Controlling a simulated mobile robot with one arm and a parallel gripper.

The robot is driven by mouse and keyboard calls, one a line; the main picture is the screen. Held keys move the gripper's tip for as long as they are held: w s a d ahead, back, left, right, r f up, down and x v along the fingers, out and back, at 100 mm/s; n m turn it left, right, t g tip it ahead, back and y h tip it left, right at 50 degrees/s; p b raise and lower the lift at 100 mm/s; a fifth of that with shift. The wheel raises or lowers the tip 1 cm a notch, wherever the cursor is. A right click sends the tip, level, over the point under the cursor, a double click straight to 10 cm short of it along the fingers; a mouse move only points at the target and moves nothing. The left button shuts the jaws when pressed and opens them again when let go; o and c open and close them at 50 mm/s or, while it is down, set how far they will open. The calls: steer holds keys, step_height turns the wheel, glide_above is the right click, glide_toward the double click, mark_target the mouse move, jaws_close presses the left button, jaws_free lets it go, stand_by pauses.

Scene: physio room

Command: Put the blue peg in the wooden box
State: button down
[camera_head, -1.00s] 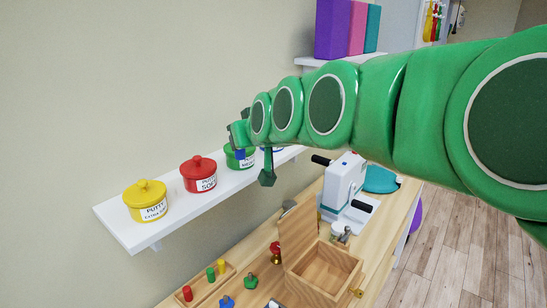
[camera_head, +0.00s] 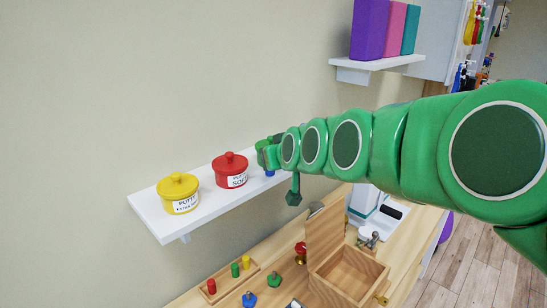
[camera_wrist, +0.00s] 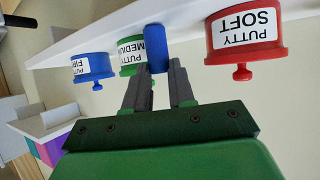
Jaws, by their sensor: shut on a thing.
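The blue peg (camera_wrist: 155,48) is upright between the two dark fingers of my gripper (camera_wrist: 155,75) in the wrist view, and my gripper is shut on it. In the head view my gripper (camera_head: 268,158) is at the wall shelf, just right of the red pot, with a bit of the blue peg (camera_head: 269,172) showing below it. The wooden box (camera_head: 345,276) stands on the bench below and to the right, its lid (camera_head: 325,232) raised. Its visible inside looks empty.
The white shelf (camera_head: 155,214) holds a yellow pot (camera_head: 178,194), a red pot (camera_head: 230,171) and more putty pots behind my gripper. On the bench are a rack of small pegs (camera_head: 235,271), several knobs and a white machine (camera_head: 365,203). A shelf with books (camera_head: 385,28) is above.

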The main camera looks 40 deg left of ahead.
steer(key=shift+f, duration=0.2)
steer(key=c, duration=1)
jaws_free()
steer(key=shift+o, duration=0.2)
steer(key=shift+r, duration=0.1)
steer(key=v, duration=1.2)
steer(key=shift+d, duration=0.1)
